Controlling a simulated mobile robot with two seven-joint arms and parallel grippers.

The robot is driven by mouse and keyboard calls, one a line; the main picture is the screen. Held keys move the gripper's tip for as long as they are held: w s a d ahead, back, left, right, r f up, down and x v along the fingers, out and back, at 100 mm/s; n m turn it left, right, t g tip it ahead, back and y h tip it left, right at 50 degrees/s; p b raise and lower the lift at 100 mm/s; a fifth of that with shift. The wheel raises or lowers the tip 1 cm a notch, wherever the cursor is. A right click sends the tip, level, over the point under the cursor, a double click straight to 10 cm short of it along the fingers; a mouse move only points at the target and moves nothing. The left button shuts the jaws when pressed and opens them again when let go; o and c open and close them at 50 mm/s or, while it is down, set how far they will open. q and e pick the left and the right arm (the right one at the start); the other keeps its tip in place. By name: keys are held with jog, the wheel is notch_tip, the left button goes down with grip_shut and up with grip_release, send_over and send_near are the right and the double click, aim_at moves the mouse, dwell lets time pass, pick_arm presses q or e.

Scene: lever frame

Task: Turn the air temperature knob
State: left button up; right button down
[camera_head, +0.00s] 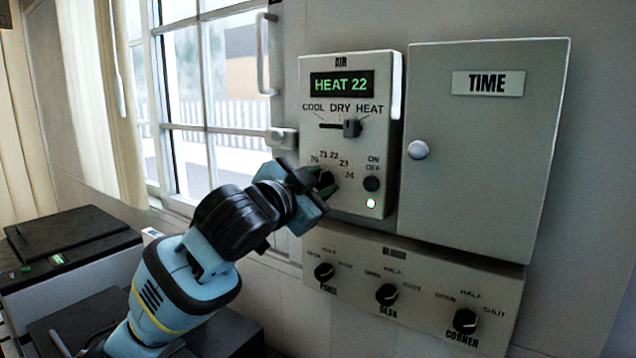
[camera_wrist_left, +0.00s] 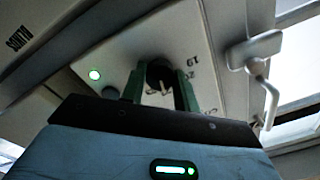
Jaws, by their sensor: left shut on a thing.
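The air temperature knob (camera_head: 326,180) is a dark round knob on the lower left of the grey AIR panel (camera_head: 384,75), with numbers from about 20 to 24 around it. My left gripper (camera_head: 318,182) is at the knob, its green fingers shut on it. In the left wrist view the dark knob (camera_wrist_left: 160,72) sits between the two green fingers of the left gripper (camera_wrist_left: 161,90). The gripper partly hides the knob, so its pointer is hard to read. The display (camera_head: 342,84) reads HEAT 22. My right gripper is not in view.
A mode slider (camera_head: 352,128), an ON/OFF button (camera_head: 372,184) and a lit green lamp (camera_head: 371,203) are close to the knob. A TIME cabinet (camera_head: 480,150) stands right. A lower panel (camera_head: 415,285) has three knobs. A window handle (camera_head: 282,138) is at upper left.

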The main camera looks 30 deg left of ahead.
pick_arm(q)
jog(key=shift+m, duration=0.3)
jog(key=o, duration=1)
jog(key=shift+c, duration=0.2)
jog(key=shift+s, duration=0.1)
jog(key=s, duration=0.7)
jog(key=shift+s+a, duration=0.3)
jog(key=shift+a, duration=0.15)
jog(key=shift+f, duration=0.15)
